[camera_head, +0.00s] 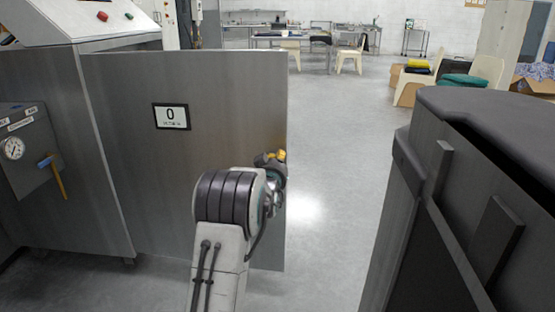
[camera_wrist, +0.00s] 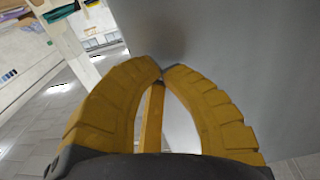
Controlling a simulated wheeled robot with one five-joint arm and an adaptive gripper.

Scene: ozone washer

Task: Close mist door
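Contact cannot be told. A narrow yellow strip shows between the fingers; I cannot tell whether it belongs to the gripper.
The left machine has a gauge (camera_head: 14,148) and an orange-handled lever (camera_head: 57,177). A dark grey machine (camera_head: 480,120) stands close on the right. Clear floor (camera_head: 330,170) lies between it and the panel. Chairs (camera_head: 350,58) and tables are far back.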

